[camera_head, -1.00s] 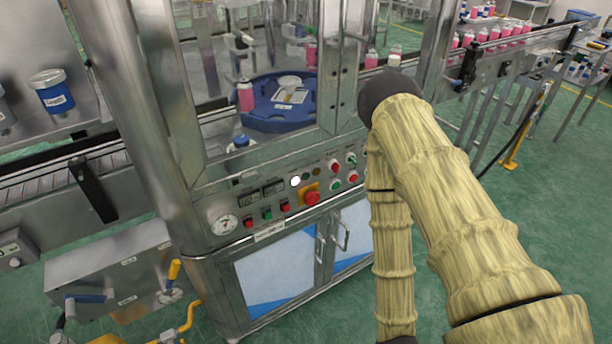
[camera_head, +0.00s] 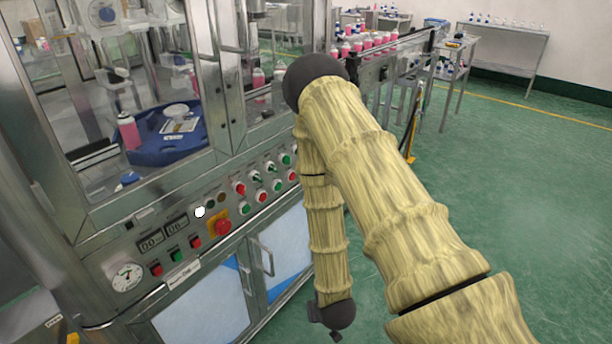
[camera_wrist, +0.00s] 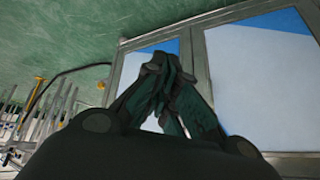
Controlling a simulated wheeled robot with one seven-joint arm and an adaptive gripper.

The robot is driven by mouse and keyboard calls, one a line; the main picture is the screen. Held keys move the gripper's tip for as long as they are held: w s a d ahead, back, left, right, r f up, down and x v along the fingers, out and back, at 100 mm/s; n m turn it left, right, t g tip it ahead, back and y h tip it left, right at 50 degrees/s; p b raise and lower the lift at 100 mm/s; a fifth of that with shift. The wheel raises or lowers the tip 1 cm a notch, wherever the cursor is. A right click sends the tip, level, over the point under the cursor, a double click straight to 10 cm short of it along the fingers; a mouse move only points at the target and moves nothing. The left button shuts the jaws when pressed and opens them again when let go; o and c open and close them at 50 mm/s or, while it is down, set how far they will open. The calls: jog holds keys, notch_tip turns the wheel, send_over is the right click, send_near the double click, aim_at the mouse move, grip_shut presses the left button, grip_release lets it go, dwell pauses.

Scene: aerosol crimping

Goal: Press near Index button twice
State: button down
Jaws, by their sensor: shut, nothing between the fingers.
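The machine's control panel (camera_head: 205,215) shows in the head view, left of my arm. It carries several red and green buttons, two digital counters (camera_head: 163,234), a white round lamp (camera_head: 199,212) and a red mushroom button (camera_head: 222,227) on a yellow plate. The labels are too small to read, so I cannot tell which button is Index. My gripper (camera_wrist: 165,68) is shut and empty in the wrist view, in front of the blue and white cabinet doors. In the head view it is mostly hidden or cut off below my dark wrist, apart from the panel.
Cabinet doors (camera_head: 209,306) with metal handles (camera_head: 262,258) lie below the panel. A glazed enclosure with a blue turntable (camera_head: 165,145) and pink bottles stands above. A conveyor (camera_head: 385,55) with several pink bottles runs behind my arm. The green floor (camera_head: 500,190) at right is open.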

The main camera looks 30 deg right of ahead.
jog(key=w+d+r+m+t+h+b, duration=0.1)
jog(key=w+d+r+t+b, duration=0.15)
jog(key=w, duration=0.25)
jog(key=w+d+r+m+t+b, duration=0.1)
jog(key=w+d, duration=0.3)
jog(key=w, duration=0.2)
jog(key=w+d+r+m+t+h+b, duration=0.2)
jog(key=w+d+r+m+t+b, duration=0.1)
jog(key=w+d+r, duration=0.3)
jog(key=w+d+r+m+t+h+b, duration=0.3)
jog(key=w+d+r+t+b, duration=0.2)
jog(key=d+r, duration=0.5)
notch_tip(320, 180, up, 4)
jog(key=shift+w+d+f+h+b, duration=0.15)
jog(key=shift+w+d+h+b, duration=0.2)
jog(key=shift+w, duration=0.85)
jog(key=shift+a, duration=0.15)
jog(key=w+a+b, duration=0.1)
jog(key=w+a, duration=0.2)
jog(key=w, duration=0.5)
jog(key=shift+a, duration=0.15)
jog(key=shift+w, duration=0.2)
jog(key=shift+w+a, duration=0.2)
jog(key=shift+w, duration=0.05)
